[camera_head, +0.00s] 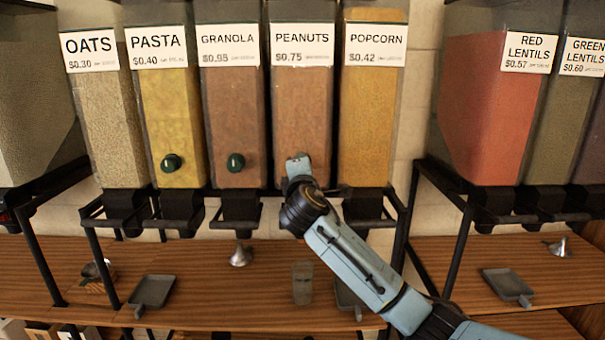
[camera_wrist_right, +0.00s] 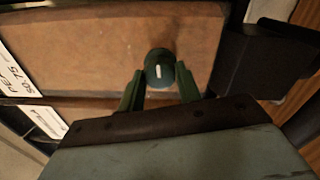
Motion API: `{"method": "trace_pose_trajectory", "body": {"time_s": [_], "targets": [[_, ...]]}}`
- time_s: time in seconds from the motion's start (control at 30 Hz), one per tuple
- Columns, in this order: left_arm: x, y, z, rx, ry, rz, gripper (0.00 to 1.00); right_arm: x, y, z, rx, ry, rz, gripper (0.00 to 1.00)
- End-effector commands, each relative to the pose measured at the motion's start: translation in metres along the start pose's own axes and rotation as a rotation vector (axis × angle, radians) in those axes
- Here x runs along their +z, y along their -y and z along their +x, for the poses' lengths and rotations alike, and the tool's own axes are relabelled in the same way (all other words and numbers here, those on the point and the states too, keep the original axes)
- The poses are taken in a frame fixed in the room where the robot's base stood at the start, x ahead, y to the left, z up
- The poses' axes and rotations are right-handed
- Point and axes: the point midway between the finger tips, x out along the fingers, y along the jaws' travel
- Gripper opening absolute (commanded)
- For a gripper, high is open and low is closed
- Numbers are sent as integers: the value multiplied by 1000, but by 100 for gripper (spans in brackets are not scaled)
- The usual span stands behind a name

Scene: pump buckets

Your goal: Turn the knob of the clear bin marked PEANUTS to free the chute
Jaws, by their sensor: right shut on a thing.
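The clear PEANUTS bin (camera_head: 302,105), full of brown contents, stands in the back row between GRANOLA and POPCORN. Its label (camera_head: 303,45) reads $0.75. In the right wrist view the bin (camera_wrist_right: 100,45) lies sideways, with its label at the left and the dark chute (camera_wrist_right: 260,65) at the right. Its round dark green knob (camera_wrist_right: 161,66) has a short white mark. My right gripper (camera_wrist_right: 160,76) is shut on the knob, one green finger on each side. In the head view this gripper (camera_head: 298,166) and its wrist hide the knob and most of the chute. My left gripper is not in view.
GRANOLA (camera_head: 234,110) and PASTA (camera_head: 167,105) bins on the left have green knobs; POPCORN (camera_head: 370,115) is on the right. Below, a clear cup (camera_head: 302,283), a metal funnel (camera_head: 241,256) and a grey scoop (camera_head: 152,291) sit on the wooden counter (camera_head: 215,310). Black rack bars frame the chutes.

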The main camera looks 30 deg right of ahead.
Motion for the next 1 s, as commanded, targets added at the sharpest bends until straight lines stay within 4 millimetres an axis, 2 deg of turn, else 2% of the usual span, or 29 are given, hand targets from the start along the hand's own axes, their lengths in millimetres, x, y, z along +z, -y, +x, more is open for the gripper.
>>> {"method": "trace_pose_trajectory", "body": {"time_s": [0.6,1.0], "targets": [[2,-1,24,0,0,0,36,-2,1,0,-6,24,589,11],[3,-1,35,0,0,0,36,-1,1,0,-8,38,921,11]]}}
